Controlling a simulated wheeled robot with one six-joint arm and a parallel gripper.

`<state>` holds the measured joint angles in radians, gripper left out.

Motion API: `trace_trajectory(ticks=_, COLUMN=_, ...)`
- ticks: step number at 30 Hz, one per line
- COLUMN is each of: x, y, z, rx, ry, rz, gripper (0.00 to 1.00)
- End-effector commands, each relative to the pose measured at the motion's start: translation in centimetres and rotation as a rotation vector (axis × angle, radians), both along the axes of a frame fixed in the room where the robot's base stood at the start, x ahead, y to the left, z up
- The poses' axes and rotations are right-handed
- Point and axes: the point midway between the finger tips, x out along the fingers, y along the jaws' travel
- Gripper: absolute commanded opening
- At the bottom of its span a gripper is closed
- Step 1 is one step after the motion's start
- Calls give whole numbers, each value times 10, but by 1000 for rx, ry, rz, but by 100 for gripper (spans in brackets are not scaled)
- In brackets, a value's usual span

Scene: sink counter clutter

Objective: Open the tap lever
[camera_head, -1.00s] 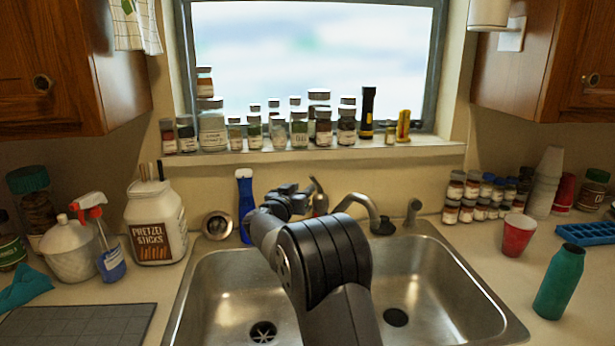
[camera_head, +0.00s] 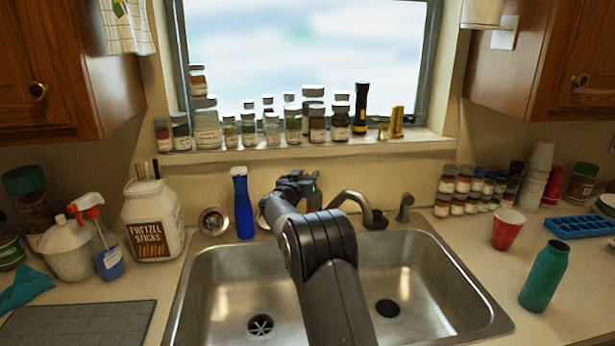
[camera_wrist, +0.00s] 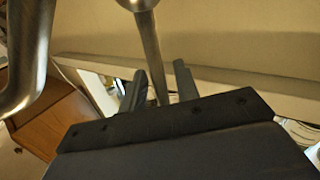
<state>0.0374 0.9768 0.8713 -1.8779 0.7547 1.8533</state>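The tap's curved metal spout (camera_head: 351,196) stands behind the double sink and also shows at the left of the wrist view (camera_wrist: 28,60). The tap lever is a slim metal rod (camera_wrist: 151,50) coming down from the top of the wrist view. My gripper (camera_wrist: 160,85) is open, with one dark finger on each side of the rod. A gap shows between the rod and the right finger; contact on the left is unclear. In the head view my gripper (camera_head: 305,184) is left of the spout and mostly hides the lever.
A blue bottle (camera_head: 243,205) stands close to the left of my gripper. Several spice jars (camera_head: 294,125) line the window sill (camera_head: 300,156) above. A small tap fitting (camera_head: 404,208) is right of the spout. The sink basins (camera_head: 425,265) are empty.

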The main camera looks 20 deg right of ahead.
Motion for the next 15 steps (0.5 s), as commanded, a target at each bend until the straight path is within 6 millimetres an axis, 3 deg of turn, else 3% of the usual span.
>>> trace_trajectory(ticks=10, x=0, y=0, z=0, rx=0, ry=0, rz=0, gripper=1)
trace_trajectory(ticks=15, x=0, y=0, z=0, rx=0, ry=0, rz=0, gripper=0)
